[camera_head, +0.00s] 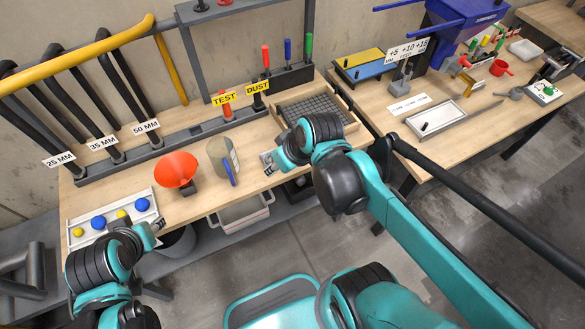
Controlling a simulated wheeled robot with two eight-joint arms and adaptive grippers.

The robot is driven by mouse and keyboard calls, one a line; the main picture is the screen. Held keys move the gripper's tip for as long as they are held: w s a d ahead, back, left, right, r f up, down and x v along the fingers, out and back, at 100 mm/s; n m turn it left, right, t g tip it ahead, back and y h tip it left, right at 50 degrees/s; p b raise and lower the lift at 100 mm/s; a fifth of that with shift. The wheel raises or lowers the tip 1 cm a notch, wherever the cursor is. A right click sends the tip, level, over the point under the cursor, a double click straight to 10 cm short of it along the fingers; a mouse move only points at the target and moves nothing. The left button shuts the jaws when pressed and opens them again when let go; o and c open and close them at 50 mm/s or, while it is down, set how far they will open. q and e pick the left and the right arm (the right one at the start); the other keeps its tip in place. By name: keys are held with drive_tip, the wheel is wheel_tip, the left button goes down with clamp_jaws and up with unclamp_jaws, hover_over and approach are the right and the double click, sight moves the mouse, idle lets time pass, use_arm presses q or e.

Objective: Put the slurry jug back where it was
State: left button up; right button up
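The slurry jug (219,156) is a grey-beige vessel with a blue handle on its front right. It stands on the wooden bench, right of an orange funnel (176,167). My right gripper (267,161) is a short way to the right of the jug, apart from it, with nothing visible in it. My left gripper (158,227) is at the bench's front edge, below the funnel and near the tray of coloured knobs. Both grippers' fingers are too small to tell if they are open or shut.
Black hoses labelled 25, 35 and 50 MM stand behind at left. TEST (224,99) and DUST (257,87) signs stand behind the jug. A tray with a dark grid (345,113) is at right, and a white tray of blue and yellow knobs (74,240) at left.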

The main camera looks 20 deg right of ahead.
drive_tip(key=shift+s+d+r+m+t+h, duration=0.25)
drive_tip(key=shift+s+d+m+t+h, duration=0.35)
drive_tip(key=shift+s+m, duration=0.25)
drive_tip(key=shift+s+d+r+m+t+h, duration=0.2)
drive_tip(key=shift+s+d+m+t+h, duration=0.25)
drive_tip(key=shift+s+d+m, duration=0.3)
drive_tip(key=shift+s+a, duration=0.1)
